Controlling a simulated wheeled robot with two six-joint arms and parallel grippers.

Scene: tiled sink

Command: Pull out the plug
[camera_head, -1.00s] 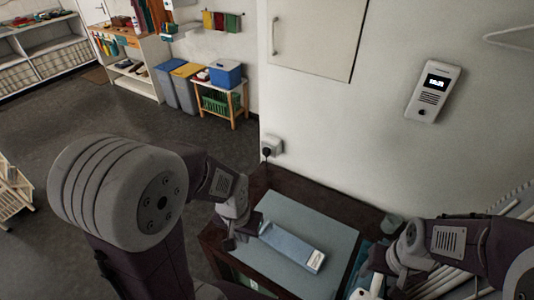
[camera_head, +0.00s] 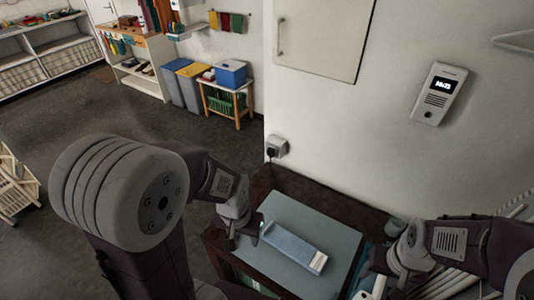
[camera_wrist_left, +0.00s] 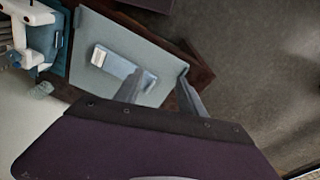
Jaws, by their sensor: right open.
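A white wall socket (camera_head: 279,146) sits low on the wall near its corner, with a dark plug (camera_head: 270,153) at it and a dark cord running down. My left gripper (camera_head: 246,230) is below and left of the plug, apart from it, over the left edge of the table. In the left wrist view its two fingers (camera_wrist_left: 160,88) stand apart with nothing between them. My right gripper (camera_head: 378,274) is open at the table's right side, far from the plug. The plug and socket cannot be made out in the left wrist view.
A dark-framed table (camera_head: 338,204) with a grey-blue top (camera_head: 325,230) stands against the wall below the socket. A light blue bar-shaped object (camera_head: 293,247) lies on it. An intercom (camera_head: 439,94) hangs on the wall. The floor at left is mostly clear.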

